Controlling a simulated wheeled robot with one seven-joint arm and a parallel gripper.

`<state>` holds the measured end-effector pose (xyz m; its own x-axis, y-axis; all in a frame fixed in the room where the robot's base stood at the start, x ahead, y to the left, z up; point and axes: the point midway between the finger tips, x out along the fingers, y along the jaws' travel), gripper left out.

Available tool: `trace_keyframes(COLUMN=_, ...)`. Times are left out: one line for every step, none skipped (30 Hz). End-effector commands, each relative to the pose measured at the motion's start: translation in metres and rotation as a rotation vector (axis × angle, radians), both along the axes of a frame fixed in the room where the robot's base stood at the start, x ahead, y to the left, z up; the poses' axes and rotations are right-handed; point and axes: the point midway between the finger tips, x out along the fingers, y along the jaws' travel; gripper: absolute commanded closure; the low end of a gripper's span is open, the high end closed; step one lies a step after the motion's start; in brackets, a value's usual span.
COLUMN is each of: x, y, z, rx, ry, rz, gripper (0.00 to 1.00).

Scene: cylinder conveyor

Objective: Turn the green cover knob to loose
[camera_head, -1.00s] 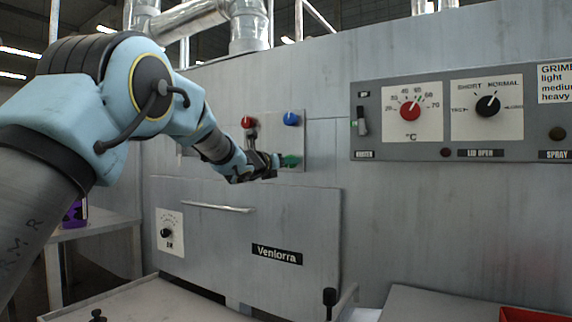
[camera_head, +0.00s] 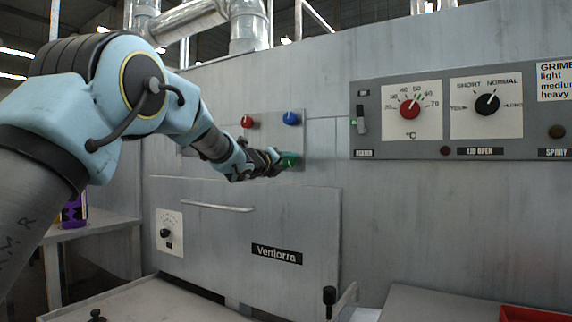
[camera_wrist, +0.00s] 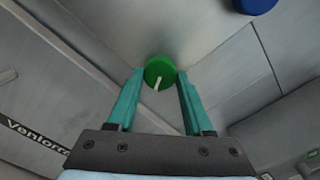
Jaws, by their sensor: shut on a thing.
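The green cover knob (camera_head: 290,159) is a round knob on a panel of the grey machine wall. In the wrist view the green knob (camera_wrist: 160,68) sits between my two teal fingertips, and its white pointer mark points down and slightly left. My gripper (camera_head: 279,160) reaches the knob from the left in the head view. In the wrist view my gripper (camera_wrist: 161,75) is shut on the knob, with one finger on each side. In the head view my fingers and wrist hide the knob's left side. No lettering around the knob is readable.
A red knob (camera_head: 247,122) and a blue knob (camera_head: 290,118) are above the green one. A control panel (camera_head: 436,147) with dials is to the right. Below is a hatch marked Veniorra (camera_head: 225,235) with a handle (camera_head: 217,206).

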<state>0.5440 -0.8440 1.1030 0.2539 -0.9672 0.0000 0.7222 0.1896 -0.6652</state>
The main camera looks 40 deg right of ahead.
Motion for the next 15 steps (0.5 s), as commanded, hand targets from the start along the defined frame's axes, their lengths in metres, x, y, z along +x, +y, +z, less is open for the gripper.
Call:
trace_keyframes(x=0.0012, y=0.0007, z=0.0009, rx=-0.012, ry=0.041, rz=0.002, gripper=1.00)
trace_keyframes(x=0.0013, y=0.0009, z=0.0009, rx=-0.019, ry=0.069, rz=0.002, gripper=1.00)
trace_keyframes(x=0.0013, y=0.0009, z=0.0011, rx=-0.029, ry=0.106, rz=0.002, gripper=1.00)
trace_keyframes(x=0.0010, y=0.0008, z=0.0012, rx=-0.036, ry=0.133, rz=0.002, gripper=1.00)
trace_keyframes(x=0.0008, y=0.0006, z=0.0013, rx=-0.042, ry=0.162, rz=0.001, gripper=1.00)
trace_keyframes(x=0.0005, y=0.0005, z=0.0015, rx=-0.053, ry=0.198, rz=0.001, gripper=1.00)
trace_keyframes(x=0.0005, y=0.0004, z=0.0015, rx=-0.060, ry=0.225, rz=0.001, gripper=1.00)
trace_keyframes(x=0.0005, y=0.0005, z=0.0016, rx=-0.067, ry=0.253, rz=0.001, gripper=1.00)
trace_keyframes(x=0.0007, y=0.0006, z=0.0017, rx=-0.076, ry=0.290, rz=0.001, gripper=1.00)
trace_keyframes(x=0.0007, y=0.0006, z=0.0017, rx=-0.084, ry=0.318, rz=0.001, gripper=1.00)
trace_keyframes(x=0.0007, y=0.0006, z=0.0018, rx=-0.091, ry=0.345, rz=0.001, gripper=1.00)
trace_keyframes(x=0.0006, y=0.0006, z=0.0019, rx=-0.100, ry=0.382, rz=0.001, gripper=1.00)
trace_keyframes(x=0.0007, y=0.0006, z=0.0020, rx=-0.107, ry=0.409, rz=0.001, gripper=1.00)
trace_keyframes(x=0.0007, y=0.0006, z=0.0020, rx=-0.115, ry=0.437, rz=0.001, gripper=1.00)
trace_keyframes(x=0.0007, y=0.0006, z=0.0022, rx=-0.125, ry=0.475, rz=0.001, gripper=1.00)
